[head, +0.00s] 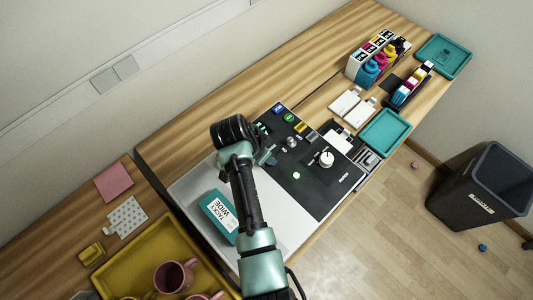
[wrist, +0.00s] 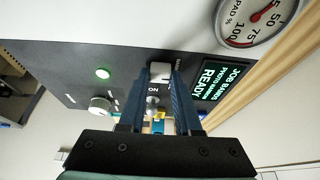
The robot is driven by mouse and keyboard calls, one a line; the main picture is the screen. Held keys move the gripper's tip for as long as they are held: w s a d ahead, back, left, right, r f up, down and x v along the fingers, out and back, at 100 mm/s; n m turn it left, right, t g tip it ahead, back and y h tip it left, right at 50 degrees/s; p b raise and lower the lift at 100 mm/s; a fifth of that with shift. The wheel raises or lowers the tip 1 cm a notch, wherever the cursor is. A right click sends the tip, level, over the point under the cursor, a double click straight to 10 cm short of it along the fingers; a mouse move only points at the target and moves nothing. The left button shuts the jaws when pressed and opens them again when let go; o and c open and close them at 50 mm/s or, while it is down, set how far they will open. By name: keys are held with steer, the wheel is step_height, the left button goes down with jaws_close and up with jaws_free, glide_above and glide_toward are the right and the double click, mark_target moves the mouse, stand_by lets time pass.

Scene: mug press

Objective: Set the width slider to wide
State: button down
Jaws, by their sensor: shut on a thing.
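The black control panel (head: 318,185) lies on the press in the middle of the head view. My gripper (head: 266,160) is at the panel's left part, and my arm hides some of what is around it. In the wrist view my gripper (wrist: 160,72) has its two blue fingers on either side of a small white slider knob (wrist: 160,70), shut on it. Small lettering beside the knob is partly hidden, so I cannot read the slider's setting. A metal toggle (wrist: 152,103) marked ON shows between the fingers, apart from the tips.
A lit green button (wrist: 103,73), a white dial (wrist: 100,104), a screen (wrist: 222,85) reading READY and a PAD % gauge (wrist: 252,18) surround the gripper. A teal TACKY WIDE box (head: 218,213) lies left of my arm. A yellow tray (head: 125,265) holds pink mugs.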

mark_target(281, 150)
stand_by(0.7)
steer(key=w+d+b, duration=0.2)
steer(key=d, duration=0.1)
steer(key=shift+w, duration=0.4)
steer(key=shift+r, duration=0.1)
steer(key=c, duration=0.6)
jaws_free()
steer(key=shift+a, duration=0.1)
steer(key=b+v, duration=0.1)
steer(key=v, duration=1.1)
steer(key=shift+r, duration=0.35)
steer(key=shift+s, duration=0.1)
